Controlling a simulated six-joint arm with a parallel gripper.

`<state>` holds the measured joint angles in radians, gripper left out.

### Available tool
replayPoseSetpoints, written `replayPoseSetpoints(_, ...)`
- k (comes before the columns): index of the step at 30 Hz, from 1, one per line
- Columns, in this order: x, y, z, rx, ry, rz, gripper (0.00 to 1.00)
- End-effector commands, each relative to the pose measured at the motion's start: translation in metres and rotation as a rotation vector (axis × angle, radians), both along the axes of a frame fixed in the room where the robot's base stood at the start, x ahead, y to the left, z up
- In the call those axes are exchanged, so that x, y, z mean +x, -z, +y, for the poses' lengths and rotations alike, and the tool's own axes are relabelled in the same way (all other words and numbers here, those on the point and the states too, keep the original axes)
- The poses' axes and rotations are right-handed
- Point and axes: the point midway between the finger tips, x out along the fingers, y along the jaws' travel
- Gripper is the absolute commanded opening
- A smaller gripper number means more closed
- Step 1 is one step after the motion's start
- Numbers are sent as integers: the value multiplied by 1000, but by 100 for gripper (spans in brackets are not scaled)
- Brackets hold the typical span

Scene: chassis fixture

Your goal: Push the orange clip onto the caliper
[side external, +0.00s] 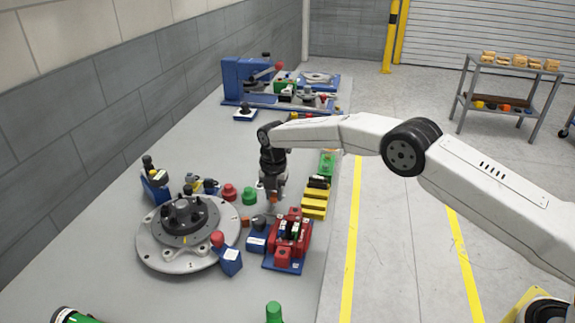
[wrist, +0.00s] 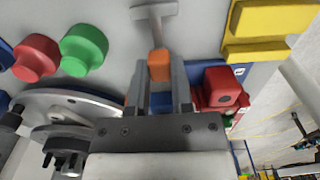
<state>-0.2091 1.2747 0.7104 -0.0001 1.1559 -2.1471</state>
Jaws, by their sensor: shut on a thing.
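My gripper (side external: 272,194) is shut on the orange clip (side external: 273,199), held above the table. In the wrist view the orange clip (wrist: 159,66) sits between the tips of my gripper (wrist: 159,74). The red block on a blue base, which looks like the caliper (side external: 304,240), stands below and to the right of my gripper in the side view. Part of its red body (wrist: 221,86) shows right of the fingers in the wrist view. The clip is apart from it. My gripper hides part of the clip.
A round grey fixture plate (side external: 157,250) stands left of the caliper, with a red-knobbed blue block (side external: 231,261) at its edge. Red (side external: 229,192) and green (side external: 249,196) knobs and yellow blocks (side external: 315,203) stand nearby.

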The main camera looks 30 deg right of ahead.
Motion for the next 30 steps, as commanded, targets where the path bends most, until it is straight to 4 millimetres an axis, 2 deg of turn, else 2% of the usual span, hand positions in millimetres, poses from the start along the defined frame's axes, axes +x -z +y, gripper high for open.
replayPoseSetpoints(20, 0, -11, 0, 0, 0, 0, 0)
replayPoseSetpoints(30, 0, -29, 0, 0, 0, -1, 0)
